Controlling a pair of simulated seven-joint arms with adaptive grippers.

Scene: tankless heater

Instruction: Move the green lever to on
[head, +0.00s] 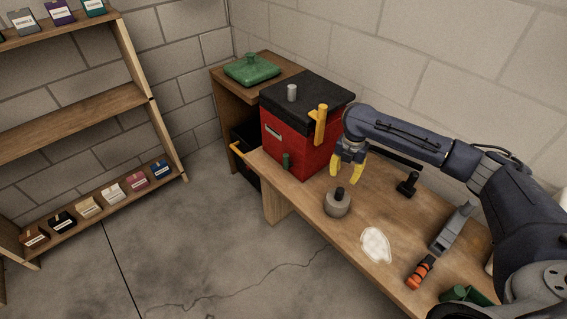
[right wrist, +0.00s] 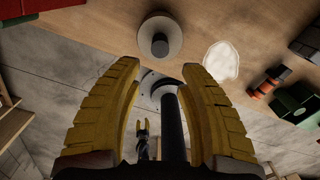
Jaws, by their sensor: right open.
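The heater (head: 296,145) is a red box with a black top, standing at the far left end of the wooden bench. A small green lever (head: 287,161) sits low on its front face; its markings are too small to read. A larger yellow lever (head: 320,125) stands upright at the box's right front corner. My right gripper (head: 346,170) is open and empty, pointing down just right of the box, apart from the green lever. Its yellow fingers (right wrist: 160,85) stand wide apart in the right wrist view. My left gripper (right wrist: 142,128) shows small and far off there; its opening is unclear.
A grey round weight-like object (head: 337,204) stands on the bench (head: 300,195) near the right gripper. A white patch (head: 376,245), an orange-black tool (head: 420,272) and a grey tool (head: 452,230) lie nearer. A green lidded item (head: 252,69) sits behind the heater.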

